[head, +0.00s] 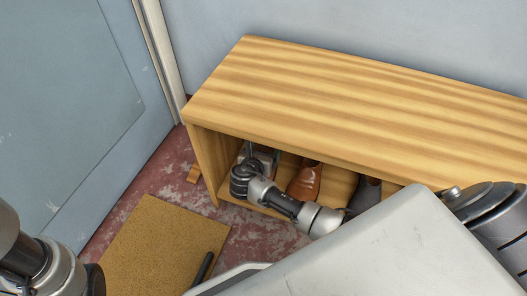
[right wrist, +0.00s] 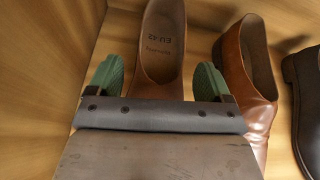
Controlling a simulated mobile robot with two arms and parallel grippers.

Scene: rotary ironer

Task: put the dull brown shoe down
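The dull brown shoe (right wrist: 160,45) stands in the right wrist view between the green finger pads of my right gripper (right wrist: 157,80), its insole marked EU 42. Narrow gaps show between the pads and the shoe's sides, so the gripper looks open around it. The shoe appears to rest on the shelf; its lower part is hidden behind the gripper. In the head view my right gripper (head: 262,158) reaches into the left end of the wooden bench's (head: 330,85) lower compartment and hides this shoe. Only links of my left arm show at lower left.
A glossy brown shoe (head: 305,181) stands just right of the gripper; it also shows in the right wrist view (right wrist: 250,75). A dark shoe (head: 366,194) is farther right. The bench's side panel (head: 203,160) is close on the left. A tan mat (head: 160,245) lies on the floor.

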